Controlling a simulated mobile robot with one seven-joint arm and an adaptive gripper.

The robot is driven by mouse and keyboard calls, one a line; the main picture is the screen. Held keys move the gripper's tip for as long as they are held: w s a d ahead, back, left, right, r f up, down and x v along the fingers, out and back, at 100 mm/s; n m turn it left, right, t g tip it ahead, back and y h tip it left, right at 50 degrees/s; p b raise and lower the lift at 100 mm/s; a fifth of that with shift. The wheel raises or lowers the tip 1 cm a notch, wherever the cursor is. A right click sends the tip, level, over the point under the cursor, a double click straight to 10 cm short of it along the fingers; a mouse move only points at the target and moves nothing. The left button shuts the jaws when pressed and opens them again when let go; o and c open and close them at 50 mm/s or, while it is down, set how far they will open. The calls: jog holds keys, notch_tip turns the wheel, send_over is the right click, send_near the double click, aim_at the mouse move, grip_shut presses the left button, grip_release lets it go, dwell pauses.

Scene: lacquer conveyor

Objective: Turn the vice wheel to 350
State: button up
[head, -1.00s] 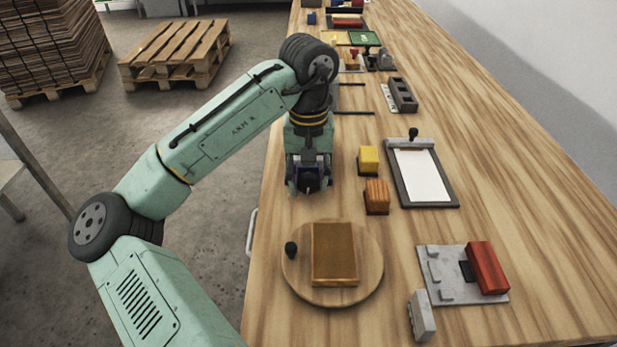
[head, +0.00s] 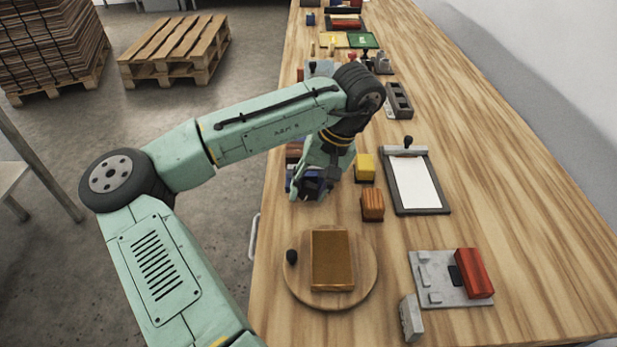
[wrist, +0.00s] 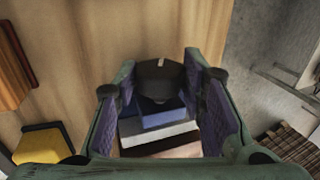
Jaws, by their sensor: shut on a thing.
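In the wrist view a dark round wheel (wrist: 160,78) with a small pale mark sits between the two fingers of my gripper (wrist: 158,92). Behind it is a blue vice body (wrist: 165,117), with a pale strip and a brown strip below. My gripper is shut on the wheel. In the head view my gripper (head: 313,187) is low near the table's left edge, and my wrist leans in from the upper right. It hides most of the vice there. I cannot read any number or scale on the wheel.
A yellow block (head: 364,168) and an orange-brown block (head: 372,206) stand just right of my gripper. A clipboard (head: 443,208) lies further right. A round wooden board (head: 367,288) with a brown tray (head: 350,260) is in front.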

jog(key=shift+d+y, duration=0.15)
jog(key=shift+y, duration=0.95)
jog(key=o, duration=1.1)
jog(key=shift+o, duration=0.2)
jog(key=v, duration=1.2)
jog(key=shift+d, duration=0.15)
jog(key=shift+o, duration=0.2)
jog(key=shift+f, duration=0.15)
